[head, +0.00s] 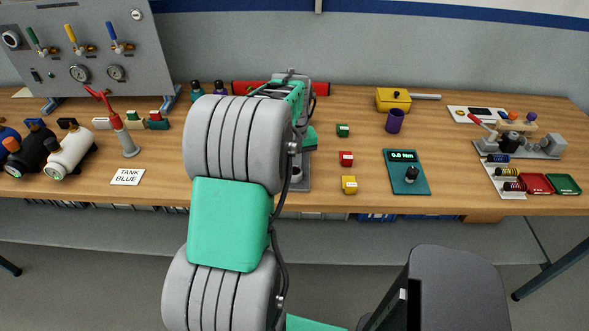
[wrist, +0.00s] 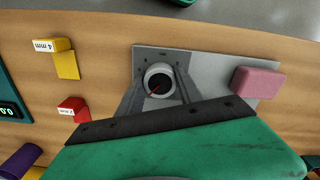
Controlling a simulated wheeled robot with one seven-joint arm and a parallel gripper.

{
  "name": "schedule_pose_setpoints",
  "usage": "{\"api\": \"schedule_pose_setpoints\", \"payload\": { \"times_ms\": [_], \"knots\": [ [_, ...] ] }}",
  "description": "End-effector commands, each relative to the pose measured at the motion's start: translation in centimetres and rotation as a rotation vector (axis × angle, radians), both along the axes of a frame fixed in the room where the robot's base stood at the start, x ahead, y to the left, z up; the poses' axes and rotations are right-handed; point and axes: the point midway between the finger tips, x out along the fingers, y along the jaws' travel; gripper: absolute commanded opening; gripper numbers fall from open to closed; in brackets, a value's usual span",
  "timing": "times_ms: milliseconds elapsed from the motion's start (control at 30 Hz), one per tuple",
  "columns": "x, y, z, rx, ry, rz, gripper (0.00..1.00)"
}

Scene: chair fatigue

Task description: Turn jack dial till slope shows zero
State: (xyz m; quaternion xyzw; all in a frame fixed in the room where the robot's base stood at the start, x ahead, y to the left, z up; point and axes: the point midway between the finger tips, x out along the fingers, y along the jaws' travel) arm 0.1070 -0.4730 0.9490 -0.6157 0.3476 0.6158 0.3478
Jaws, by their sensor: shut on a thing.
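In the wrist view, a round pale dial (wrist: 158,80) with a red pointer line stands on a grey plate (wrist: 213,63). My gripper (wrist: 159,86) comes in from below, with its dark fingers on both sides of the dial, shut on it. A pink block (wrist: 257,82) sits on the right part of the plate. In the head view my arm hides most of the plate, whose edge (head: 302,183) shows, and most of the gripper. I cannot make out a slope readout in either view.
Small green (head: 343,130), red (head: 346,158) and yellow (head: 349,184) blocks stand right of the plate. Beyond them are a teal meter (head: 407,172) reading 0.0 Nm and a purple cup (head: 395,121). A "TANK BLUE" card (head: 127,177) lies to the left. A chair (head: 455,285) stands in front.

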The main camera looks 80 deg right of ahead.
Motion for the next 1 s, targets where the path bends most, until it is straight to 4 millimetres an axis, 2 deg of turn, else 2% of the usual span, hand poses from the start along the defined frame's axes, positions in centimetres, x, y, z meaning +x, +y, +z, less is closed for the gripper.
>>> {"api": "schedule_pose_setpoints", "payload": {
  "times_ms": [300, 733, 767, 1000],
  "knots": [
    [0.01, -0.05, 0.11, -0.002, 0.000, -0.113, 0.02],
    [0.01, -0.06, 0.13, -0.002, 0.000, -0.126, 0.02],
    [0.01, -0.06, 0.13, -0.002, 0.000, -0.126, 0.43],
    [0.01, -0.03, 0.07, -0.001, 0.000, -0.125, 0.63]
  ]
}}
